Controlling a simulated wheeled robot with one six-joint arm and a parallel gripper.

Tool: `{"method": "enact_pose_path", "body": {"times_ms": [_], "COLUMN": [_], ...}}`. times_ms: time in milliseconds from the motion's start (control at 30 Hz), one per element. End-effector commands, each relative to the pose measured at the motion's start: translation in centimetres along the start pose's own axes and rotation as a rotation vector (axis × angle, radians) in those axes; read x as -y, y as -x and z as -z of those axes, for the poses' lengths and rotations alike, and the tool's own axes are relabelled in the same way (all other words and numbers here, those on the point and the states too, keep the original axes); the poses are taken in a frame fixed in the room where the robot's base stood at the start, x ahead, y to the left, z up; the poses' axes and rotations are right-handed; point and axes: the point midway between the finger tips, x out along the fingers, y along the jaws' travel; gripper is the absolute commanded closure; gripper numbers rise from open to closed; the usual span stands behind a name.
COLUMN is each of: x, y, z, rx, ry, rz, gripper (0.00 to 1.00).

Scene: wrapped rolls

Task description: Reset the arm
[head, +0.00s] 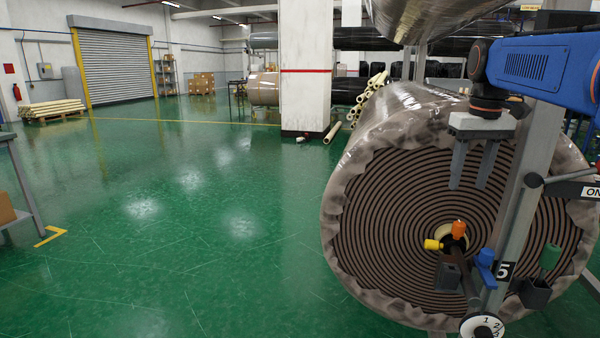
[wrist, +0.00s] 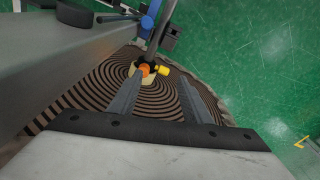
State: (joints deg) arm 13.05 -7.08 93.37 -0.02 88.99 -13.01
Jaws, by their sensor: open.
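My blue arm (head: 540,65) reaches in from the right in the head view. My gripper (head: 470,183) hangs from it with two grey fingers pointing down, apart and empty. It is in front of the upper part of a large wrapped roll (head: 375,220). In the wrist view the gripper (wrist: 160,90) shows its two fingers spread, with the roll's spiral end (wrist: 100,85) behind them. An orange plug (head: 458,228) and a yellow plug (head: 432,245) sit at the roll's core, below the gripper. The orange plug also shows between the fingers in the wrist view (wrist: 144,69).
Another wrapped roll (head: 430,15) lies above. A white pillar (head: 305,70) stands behind. The green floor on the left is open.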

Motion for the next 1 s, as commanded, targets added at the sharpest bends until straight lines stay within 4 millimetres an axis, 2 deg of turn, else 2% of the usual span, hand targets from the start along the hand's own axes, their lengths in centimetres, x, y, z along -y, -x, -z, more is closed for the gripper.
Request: {"method": "enact_pose_path", "body": {"times_ms": [33,167,467,800,1000], "x": [0.8,2.7,6.6,9.8,10.9], "y": [-0.4,-2.0,-7.1,-15.0,-19.4], "z": [-1.3,-4.3,-12.1,-20.9,-24.8], "rx": [-0.013,-0.052,-0.148,-0.258,-0.309], "ry": [0.002,0.003,0.003,0.003,0.002], "rz": [-0.002,-0.007,-0.010,0.001,0.012], "gripper": [0.56,0.56,0.56,0.56,0.56]}}
